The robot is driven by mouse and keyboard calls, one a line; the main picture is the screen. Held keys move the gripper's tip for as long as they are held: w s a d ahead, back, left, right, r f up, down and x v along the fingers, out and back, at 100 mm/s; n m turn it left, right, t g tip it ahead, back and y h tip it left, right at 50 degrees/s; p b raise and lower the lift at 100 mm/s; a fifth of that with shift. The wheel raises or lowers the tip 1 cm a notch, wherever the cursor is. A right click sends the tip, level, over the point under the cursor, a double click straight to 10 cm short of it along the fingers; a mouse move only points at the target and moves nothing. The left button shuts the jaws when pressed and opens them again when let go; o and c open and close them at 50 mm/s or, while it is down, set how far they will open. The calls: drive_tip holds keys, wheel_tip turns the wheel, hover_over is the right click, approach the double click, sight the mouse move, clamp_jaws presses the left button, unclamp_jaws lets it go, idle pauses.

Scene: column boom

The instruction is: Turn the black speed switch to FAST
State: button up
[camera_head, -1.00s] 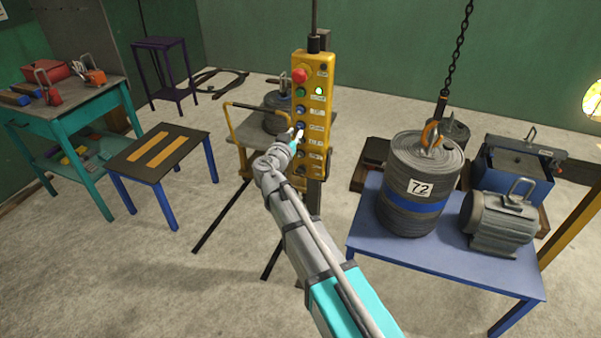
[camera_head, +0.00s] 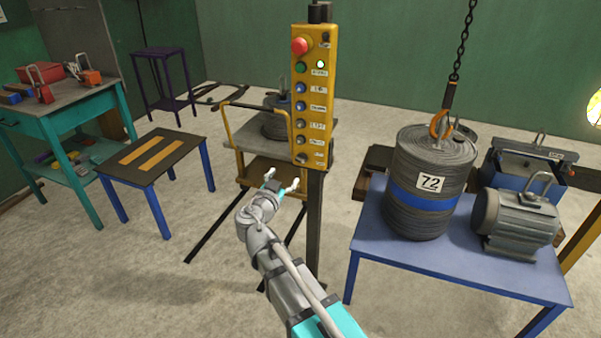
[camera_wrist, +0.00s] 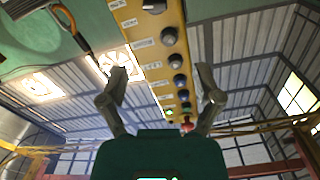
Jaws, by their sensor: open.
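The yellow control box (camera_head: 314,95) stands upright on a dark post, with a column of buttons and knobs and small white labels too small to read. A dark knob (camera_head: 302,158) sits at its bottom; it looks like the black switch, but I cannot read its setting. In the wrist view the box (camera_wrist: 150,75) is seen from below, with a dark knob (camera_wrist: 154,5) at the top edge of the picture, partly cut off. My gripper (camera_head: 281,182) is open and empty, a little below and left of the box's lower end. Its fingers (camera_wrist: 161,84) are apart in the wrist view.
A cart (camera_head: 251,176) with a dark coil stands behind the box. At right, a blue table (camera_head: 395,250) bears a motor (camera_head: 515,220) and a coil marked 72 (camera_head: 432,185) under a chain hook. A low table (camera_head: 130,178) stands left. Floor between is open.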

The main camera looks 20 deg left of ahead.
sight(300, 160)
drive_tip(key=shift+s+f+b, duration=0.5)
drive_tip(key=shift+s+f, duration=0.1)
drive_tip(key=shift+f, duration=0.35)
drive_tip(key=shift+w, duration=0.2)
drive_tip(key=w, duration=0.9)
drive_tip(key=w+d, duration=0.1)
drive_tip(key=w, duration=0.3)
drive_tip(key=shift+w, duration=0.2)
drive_tip(key=shift+d, duration=0.1)
drive_tip(key=c, duration=1.1)
drive_tip(key=shift+c, duration=0.2)
